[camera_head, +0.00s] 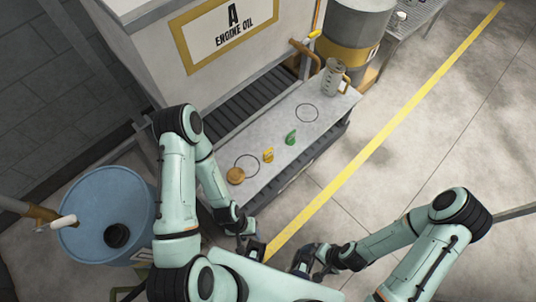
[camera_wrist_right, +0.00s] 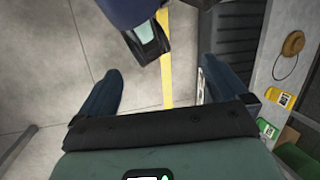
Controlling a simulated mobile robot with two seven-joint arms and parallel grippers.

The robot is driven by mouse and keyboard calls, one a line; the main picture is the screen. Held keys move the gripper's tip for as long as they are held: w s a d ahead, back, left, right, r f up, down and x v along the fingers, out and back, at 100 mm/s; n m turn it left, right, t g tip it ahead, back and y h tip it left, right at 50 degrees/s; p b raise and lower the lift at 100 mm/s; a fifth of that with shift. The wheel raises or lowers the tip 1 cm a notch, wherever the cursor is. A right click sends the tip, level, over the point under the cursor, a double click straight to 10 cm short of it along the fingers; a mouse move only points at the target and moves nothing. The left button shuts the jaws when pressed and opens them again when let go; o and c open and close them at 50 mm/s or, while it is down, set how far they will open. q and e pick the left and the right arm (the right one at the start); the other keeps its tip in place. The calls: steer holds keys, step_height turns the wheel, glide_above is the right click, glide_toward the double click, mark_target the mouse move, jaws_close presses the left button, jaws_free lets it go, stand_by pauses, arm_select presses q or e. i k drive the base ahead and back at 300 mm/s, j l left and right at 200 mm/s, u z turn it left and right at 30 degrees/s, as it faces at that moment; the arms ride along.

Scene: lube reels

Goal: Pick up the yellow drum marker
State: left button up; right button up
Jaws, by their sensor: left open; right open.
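The yellow drum marker (camera_head: 268,155) stands on the grey bench top (camera_head: 325,108), between a green marker (camera_head: 291,138) and a round brown cap (camera_head: 236,176). The yellow marker also shows at the right of the right wrist view (camera_wrist_right: 280,97), outside the fingers. My left gripper (camera_head: 250,246) is open and empty, below the bench's near end in the head view. My right gripper (camera_head: 305,262) is open and empty, to the right of the left one and away from the bench. Its two fingers show apart in the right wrist view (camera_wrist_right: 165,82).
A metal jug (camera_head: 333,78) stands at the bench's far end. An engine oil cabinet (camera_head: 205,55) rises behind a slatted grate. A blue drum (camera_head: 92,205) stands left, a grey drum (camera_head: 357,22) at the back.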

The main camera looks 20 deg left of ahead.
mark_target(268, 156)
steer(key=i+l, duration=0.3)
steer(key=i+l+u, duration=0.55)
steer(key=l, duration=0.3)
steer(key=u, duration=2.6)
steer(key=l, duration=0.05)
